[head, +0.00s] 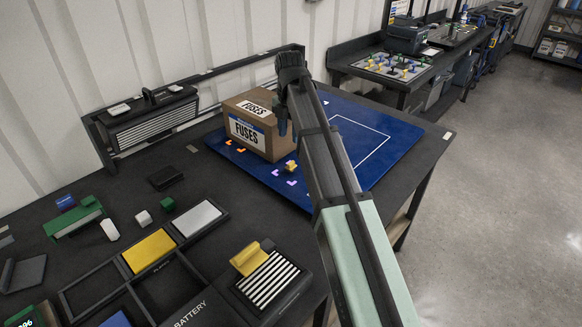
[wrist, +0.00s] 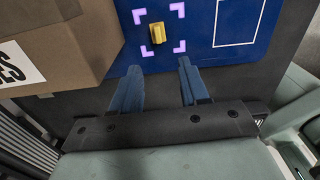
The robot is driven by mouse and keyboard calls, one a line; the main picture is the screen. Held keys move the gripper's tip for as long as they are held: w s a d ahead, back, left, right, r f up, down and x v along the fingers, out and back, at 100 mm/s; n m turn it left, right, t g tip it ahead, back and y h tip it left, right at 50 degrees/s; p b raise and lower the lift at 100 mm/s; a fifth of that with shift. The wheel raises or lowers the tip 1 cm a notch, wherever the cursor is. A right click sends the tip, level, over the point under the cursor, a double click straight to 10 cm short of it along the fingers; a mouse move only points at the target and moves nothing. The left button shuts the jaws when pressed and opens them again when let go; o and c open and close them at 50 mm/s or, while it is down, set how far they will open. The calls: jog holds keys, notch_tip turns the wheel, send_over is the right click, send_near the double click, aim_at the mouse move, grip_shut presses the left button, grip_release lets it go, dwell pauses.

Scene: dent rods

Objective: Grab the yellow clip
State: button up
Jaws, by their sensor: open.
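The yellow clip (head: 291,166) is a small piece lying on the blue mat (head: 385,165), just right of the cardboard box. In the wrist view the clip (wrist: 158,33) sits inside a square of purple corner marks. My gripper (wrist: 160,75) has its two blue fingers spread apart. The clip lies beyond the fingertips, roughly in line with the gap between them, with nothing held. In the head view my gripper (head: 283,125) is at the end of the arm, above the mat beside the box.
A cardboard box marked FUSES (head: 258,125) stands on the mat close to my gripper's left. A tray with yellow and grey blocks (head: 110,275) and a battery unit (head: 265,280) are at the front. The mat's right part, with a white outline, is clear.

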aim_at(290, 163)
jog(key=f, duration=1.3)
jog(key=shift+w, duration=0.2)
grip_shut()
